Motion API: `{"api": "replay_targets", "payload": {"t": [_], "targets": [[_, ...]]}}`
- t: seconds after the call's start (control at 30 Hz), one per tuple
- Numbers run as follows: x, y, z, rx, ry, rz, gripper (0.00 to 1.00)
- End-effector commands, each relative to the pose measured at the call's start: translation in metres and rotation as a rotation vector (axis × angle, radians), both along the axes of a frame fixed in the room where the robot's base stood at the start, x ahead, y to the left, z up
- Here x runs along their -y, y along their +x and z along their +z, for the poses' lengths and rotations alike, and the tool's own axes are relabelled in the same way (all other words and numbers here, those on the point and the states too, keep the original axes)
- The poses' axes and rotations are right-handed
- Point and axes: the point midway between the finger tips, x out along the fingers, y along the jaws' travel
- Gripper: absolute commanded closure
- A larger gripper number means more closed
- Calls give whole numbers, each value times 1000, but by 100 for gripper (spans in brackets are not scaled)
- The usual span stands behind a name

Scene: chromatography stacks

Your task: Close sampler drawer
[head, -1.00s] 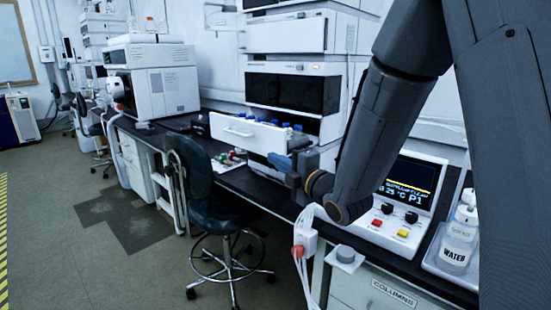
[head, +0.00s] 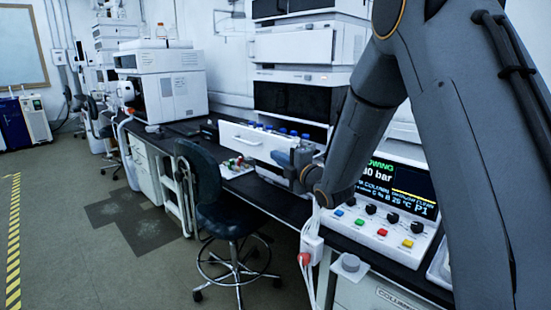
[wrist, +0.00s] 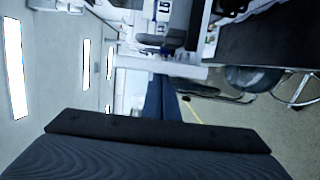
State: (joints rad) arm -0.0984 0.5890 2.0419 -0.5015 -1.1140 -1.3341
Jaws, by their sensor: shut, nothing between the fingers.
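My gripper (head: 281,158) is shut and empty, by the right end of the drawer front. In the wrist view the gripper fingers (wrist: 160,82) are together and reach toward the white drawer front (wrist: 185,71), which looks like a sideways strip. I cannot tell whether the fingertips touch it.
A black stool (head: 205,185) stands before the bench, left of my arm. A control box (head: 385,215) with a lit screen and coloured buttons sits on the bench at right. Small coloured items lie on a tray (head: 225,164) below the drawer. The floor at left is clear.

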Motion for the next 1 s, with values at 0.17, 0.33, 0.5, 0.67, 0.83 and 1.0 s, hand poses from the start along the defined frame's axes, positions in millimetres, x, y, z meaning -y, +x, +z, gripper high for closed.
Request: {"api": "replay_targets", "payload": {"t": [0.17, 0.33, 0.5, 0.67, 0.83, 1.0], "targets": [[0, 0, 0, 0, 0, 0, 100], [4, 4, 0, 1, 1, -2, 100], [19, 19, -1, 2, 0, -4, 100], [44, 44, -3, 4, 0, -6, 100], [74, 74, -4, 2, -1, -5, 100], [101, 102, -3, 1, 0, -4, 100]]}}
